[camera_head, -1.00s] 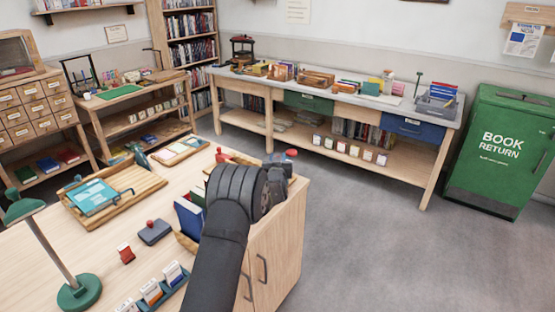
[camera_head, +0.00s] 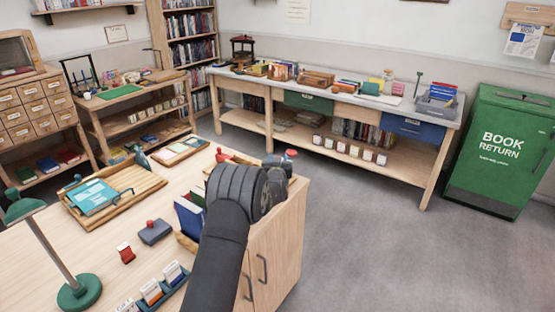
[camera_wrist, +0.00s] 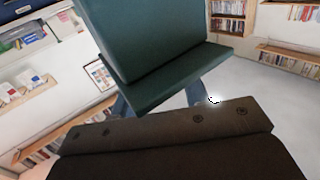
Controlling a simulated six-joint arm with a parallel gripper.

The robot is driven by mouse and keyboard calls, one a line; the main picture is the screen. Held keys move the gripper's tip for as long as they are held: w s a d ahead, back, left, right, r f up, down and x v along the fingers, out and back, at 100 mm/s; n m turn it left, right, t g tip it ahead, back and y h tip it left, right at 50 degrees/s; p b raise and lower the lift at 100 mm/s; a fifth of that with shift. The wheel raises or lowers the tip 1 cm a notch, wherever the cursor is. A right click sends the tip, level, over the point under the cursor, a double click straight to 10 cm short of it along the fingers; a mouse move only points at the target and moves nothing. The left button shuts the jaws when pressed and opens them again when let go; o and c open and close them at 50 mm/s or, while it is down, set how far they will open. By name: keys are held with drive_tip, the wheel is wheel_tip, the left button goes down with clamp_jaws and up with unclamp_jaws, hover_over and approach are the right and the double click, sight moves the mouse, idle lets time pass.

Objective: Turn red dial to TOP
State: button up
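I cannot make out for certain which thing is the red dial. A small red piece (camera_head: 291,153) shows just past my wrist at the far right corner of the wooden desk. Another red piece (camera_head: 222,156) shows left of it at the desk's back edge. My dark arm (camera_head: 228,235) reaches over the desk, and its thick wrist hides my gripper's fingers in the head view. In the wrist view, a large dark teal block (camera_wrist: 165,55) fills the upper middle, close to the lens. Blue-grey pieces show on both sides below it. Whether my fingers hold anything is unclear.
The desk holds a green lamp (camera_head: 79,290), a wooden tray (camera_head: 150,184), a red-handled stamp pad (camera_head: 154,232) and blue books (camera_head: 188,217) beside my arm. A long workbench (camera_head: 452,118) stands behind. The grey floor (camera_head: 370,235) to the right is clear.

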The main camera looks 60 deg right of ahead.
drive_tip(key=shift+o, duration=0.5)
drive_tip(key=v, duration=1.7)
drive_tip(key=shift+a, duration=0.2)
drive_tip(key=shift+o, duration=0.2)
